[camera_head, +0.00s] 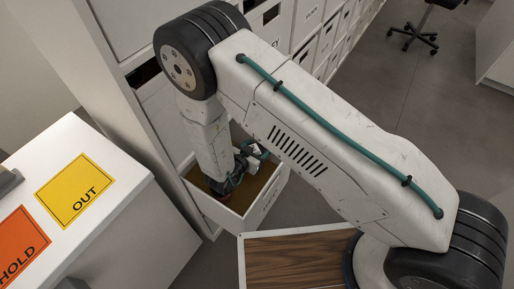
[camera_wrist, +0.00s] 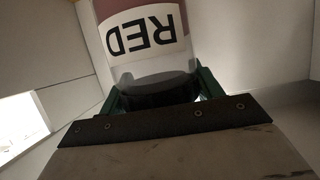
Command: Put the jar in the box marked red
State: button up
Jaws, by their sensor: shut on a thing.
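My gripper (camera_head: 234,182) reaches down into an open white drawer-like box (camera_head: 262,207) in the white cabinet. In the wrist view the green fingers of my gripper (camera_wrist: 160,93) are shut on a jar (camera_wrist: 140,62). The jar is clear with a pinkish-red content and a white label reading RED, upside down in this view. Its dark lid end is between the fingers. In the head view the jar is mostly hidden by my gripper. The writing on the box front is too small to read, and I cannot tell whether the jar touches the box floor.
A white counter (camera_head: 150,215) at the left carries a yellow OUT sign (camera_head: 75,190) and an orange HOLD sign (camera_head: 20,245). More labelled boxes (camera_head: 303,60) fill the cabinet behind my arm. A wheeled chair (camera_head: 413,36) stands at the back right. Grey floor (camera_head: 375,85) is open there.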

jog(key=o, duration=1.1)
jog(key=shift+c, duration=0.2)
jog(key=shift+r, duration=0.1)
jog(key=shift+r, duration=0.35)
jog(key=v, duration=0.7)
jog(key=shift+s+a+r, duration=0.2)
